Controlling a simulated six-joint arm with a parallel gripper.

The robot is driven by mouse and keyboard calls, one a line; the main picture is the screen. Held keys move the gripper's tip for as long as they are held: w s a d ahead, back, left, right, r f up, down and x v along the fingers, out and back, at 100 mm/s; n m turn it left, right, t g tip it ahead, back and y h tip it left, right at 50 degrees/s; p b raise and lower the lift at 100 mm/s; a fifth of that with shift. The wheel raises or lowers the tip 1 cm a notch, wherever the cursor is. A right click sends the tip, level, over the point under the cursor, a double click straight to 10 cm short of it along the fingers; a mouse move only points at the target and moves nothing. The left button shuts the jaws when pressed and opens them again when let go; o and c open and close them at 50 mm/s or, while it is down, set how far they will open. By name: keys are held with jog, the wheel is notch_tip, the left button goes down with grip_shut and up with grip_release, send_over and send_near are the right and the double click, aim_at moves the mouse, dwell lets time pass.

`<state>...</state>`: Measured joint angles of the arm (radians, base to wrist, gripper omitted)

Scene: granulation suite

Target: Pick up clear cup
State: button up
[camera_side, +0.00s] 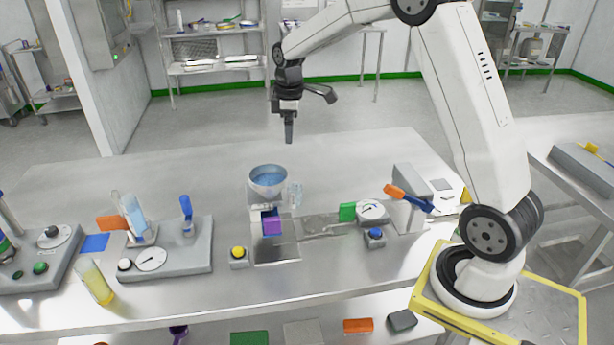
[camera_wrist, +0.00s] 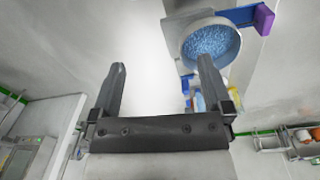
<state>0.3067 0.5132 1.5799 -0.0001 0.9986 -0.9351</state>
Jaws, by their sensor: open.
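A small clear cup (camera_side: 295,193) stands just right of a bowl of blue granules in the side view. It is see-through and its outline is faint. In the wrist view a pale bluish shape that may be this cup (camera_wrist: 199,102) is partly hidden behind the right finger. My gripper (camera_side: 289,128) hangs above the table, fingers pointing down, higher than the bowl and the cup and touching neither. In the wrist view my gripper (camera_wrist: 162,66) has its two fingers wide apart with nothing between them.
The bowl of blue granules (camera_side: 268,181) sits on a stand close beside the cup, above a purple block (camera_side: 271,223). A green block (camera_side: 347,212) and a dial are to the right. The table's back is clear.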

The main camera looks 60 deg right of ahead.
jog(key=n, duration=0.2)
send_over(295, 187)
jog(key=s+a, duration=0.1)
jog(key=a, duration=0.1)
jog(key=f, duration=0.2)
jog(key=shift+g, duration=0.3)
jog(key=f, duration=2.3)
jog(key=shift+s+d+f, duration=0.1)
jog(key=shift+d+f, duration=0.1)
jog(key=shift+f, duration=0.15)
jog(key=shift+c, duration=0.2)
jog(key=c, duration=1.3)
jog(key=shift+r, duration=0.15)
jog(key=shift+r, duration=0.85)
jog(key=s+a+r, duration=0.2)
jog(key=s+r, duration=0.3)
jog(key=s, duration=0.1)
jog(key=s+a+r, duration=0.2)
jog(key=s+r, duration=0.4)
jog(key=s, duration=0.1)
jog(key=shift+s+a, duration=0.15)
jog(key=shift+a, duration=0.1)
